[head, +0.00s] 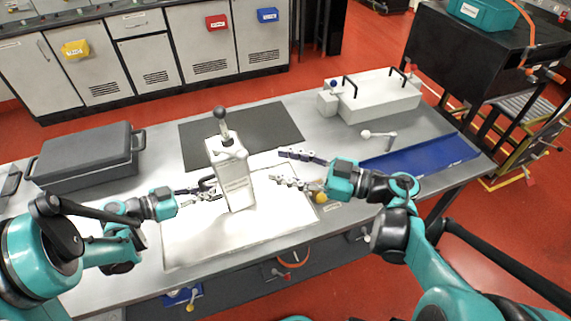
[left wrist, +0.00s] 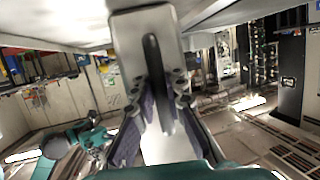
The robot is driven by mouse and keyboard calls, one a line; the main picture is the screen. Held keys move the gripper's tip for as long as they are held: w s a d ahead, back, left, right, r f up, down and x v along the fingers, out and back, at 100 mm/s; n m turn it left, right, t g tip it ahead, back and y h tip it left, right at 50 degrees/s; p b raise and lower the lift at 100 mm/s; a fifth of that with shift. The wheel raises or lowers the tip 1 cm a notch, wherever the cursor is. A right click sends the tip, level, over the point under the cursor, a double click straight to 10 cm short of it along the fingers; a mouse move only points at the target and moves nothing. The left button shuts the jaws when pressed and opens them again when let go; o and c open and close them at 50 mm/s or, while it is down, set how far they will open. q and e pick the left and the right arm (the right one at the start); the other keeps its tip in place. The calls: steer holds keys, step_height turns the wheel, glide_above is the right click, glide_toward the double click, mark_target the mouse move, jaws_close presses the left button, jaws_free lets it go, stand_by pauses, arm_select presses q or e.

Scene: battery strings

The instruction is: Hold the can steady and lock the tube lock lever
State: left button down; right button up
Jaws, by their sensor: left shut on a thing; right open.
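The can (head: 234,180) is a tall pale box standing on a white mat on the bench. At its top is the lever (head: 225,130), a short stick pointing up with a dark ball (head: 219,112) at its end. My left gripper (head: 210,188) is shut on the dark handle at the can's left side. In the left wrist view, that handle (left wrist: 154,65) runs between the fingers (left wrist: 158,108) against the can's pale face (left wrist: 125,65). My right gripper (head: 277,165) is open and empty, just right of the can and apart from it.
A dark mat (head: 270,122) lies behind the can. A grey case (head: 85,165) stands at left. A white box with black handles (head: 380,100), a small ball-ended lever part (head: 378,135) and a blue tray (head: 425,158) are at right. The white mat (head: 200,240) is bare in front.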

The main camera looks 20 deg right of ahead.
arm_select(q)
steer(key=c, duration=1.5)
jaws_free()
